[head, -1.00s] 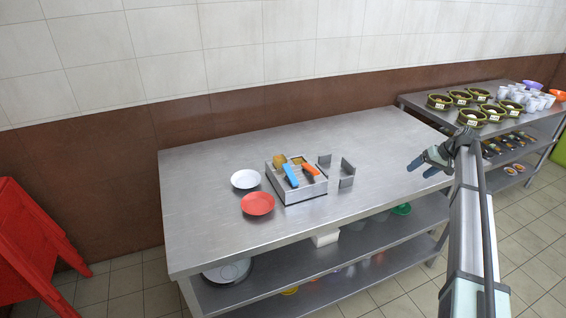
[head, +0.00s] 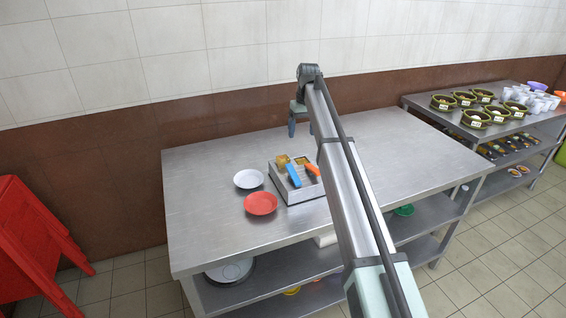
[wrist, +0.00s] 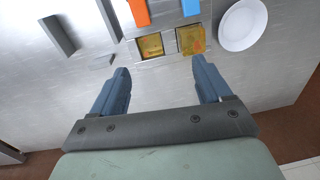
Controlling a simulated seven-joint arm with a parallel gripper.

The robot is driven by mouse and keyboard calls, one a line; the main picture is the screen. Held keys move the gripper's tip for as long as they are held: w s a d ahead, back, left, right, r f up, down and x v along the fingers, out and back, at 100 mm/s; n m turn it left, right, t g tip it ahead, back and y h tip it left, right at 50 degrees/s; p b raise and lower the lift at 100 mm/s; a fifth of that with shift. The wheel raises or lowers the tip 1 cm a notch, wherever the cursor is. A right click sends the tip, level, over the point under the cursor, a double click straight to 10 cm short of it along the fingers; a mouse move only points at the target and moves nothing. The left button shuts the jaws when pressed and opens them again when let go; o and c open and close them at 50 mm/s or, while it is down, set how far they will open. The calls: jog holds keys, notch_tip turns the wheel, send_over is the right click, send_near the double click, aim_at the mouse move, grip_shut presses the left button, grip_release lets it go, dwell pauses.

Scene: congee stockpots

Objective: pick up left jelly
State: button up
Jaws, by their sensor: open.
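Two yellow jelly blocks sit in square compartments at the back of a metal tray (head: 307,192). The left jelly (head: 283,162) is the one nearer the white plate; in the flipped wrist view it is on the right (wrist: 191,40). The right jelly (head: 301,160) shows to its left in the wrist view (wrist: 151,44). My gripper (head: 300,132) is open and empty, above the tray's back side. In the wrist view its fingertips (wrist: 160,67) point toward the tray and span the area just short of both jellies. It appears apart from both.
A blue-handled tool (head: 293,175) and an orange-handled tool (head: 312,169) lie on the tray. A white plate (head: 248,179) and a red plate (head: 261,203) stand left of it. Metal brackets (wrist: 57,35) stand on the other side. The table's left part (head: 200,215) is clear.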

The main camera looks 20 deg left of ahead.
jog(key=r, duration=0.2)
send_over(283, 158)
jog(key=shift+h, duration=0.3)
jog(key=f, duration=0.7)
jog(key=shift+s+a+f, duration=0.1)
jog(key=shift+s+f, duration=0.1)
jog(key=shift+f, duration=0.15)
jog(key=shift+w+f, duration=0.2)
jog(key=shift+f, duration=2.95)
jog(key=c, duration=1.1)
jog(key=shift+c, duration=0.2)
